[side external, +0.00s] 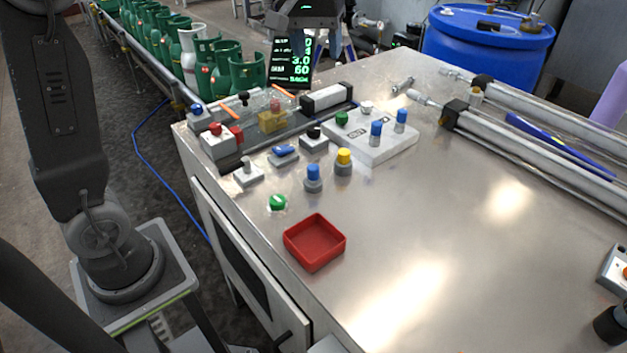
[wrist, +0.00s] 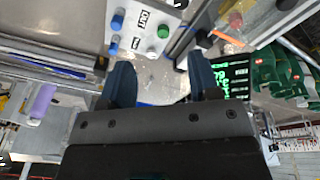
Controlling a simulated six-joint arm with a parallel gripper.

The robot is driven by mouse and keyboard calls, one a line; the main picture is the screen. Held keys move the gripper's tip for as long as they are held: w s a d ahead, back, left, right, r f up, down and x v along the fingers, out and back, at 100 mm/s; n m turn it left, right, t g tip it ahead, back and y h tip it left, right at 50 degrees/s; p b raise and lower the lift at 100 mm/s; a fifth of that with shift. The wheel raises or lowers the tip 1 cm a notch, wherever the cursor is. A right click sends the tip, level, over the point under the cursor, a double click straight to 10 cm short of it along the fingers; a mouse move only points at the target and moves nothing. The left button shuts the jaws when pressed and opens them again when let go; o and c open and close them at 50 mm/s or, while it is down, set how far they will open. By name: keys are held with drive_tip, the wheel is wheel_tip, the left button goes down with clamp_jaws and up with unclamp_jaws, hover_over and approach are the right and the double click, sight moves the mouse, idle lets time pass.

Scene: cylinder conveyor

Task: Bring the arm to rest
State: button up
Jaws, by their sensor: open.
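My gripper (wrist: 162,78) shows in the wrist view with its two dark blue fingers spread apart and nothing between them. In the side external view my gripper's dark body is at the top edge, partly cut off, above the far end of the steel table (side external: 400,220) and in front of a black display (side external: 292,72) with green digits. It is clear of the table top. The display also shows in the wrist view (wrist: 228,75), just right of the fingers.
A red square tray (side external: 315,242) sits empty near the table's front edge. Several buttons and switches stand behind it, by a white panel (side external: 385,150). Green gas cylinders (side external: 247,70) line a conveyor at the left. A blue drum (side external: 485,45) stands behind.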

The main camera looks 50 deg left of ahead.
drive_tip(key=s+d+f+m+t, duration=0.1)
drive_tip(key=s+d+f+m, duration=0.1)
drive_tip(key=s, duration=0.9)
drive_tip(key=s+d+f+m+t, duration=0.2)
drive_tip(key=s+f+m, duration=0.2)
drive_tip(key=s, duration=0.7)
wheel_tip(320, 180, down, 2)
drive_tip(key=shift+f+m, duration=0.2)
drive_tip(key=shift+m, duration=0.1)
drive_tip(key=shift+d, duration=0.1)
clamp_jaws()
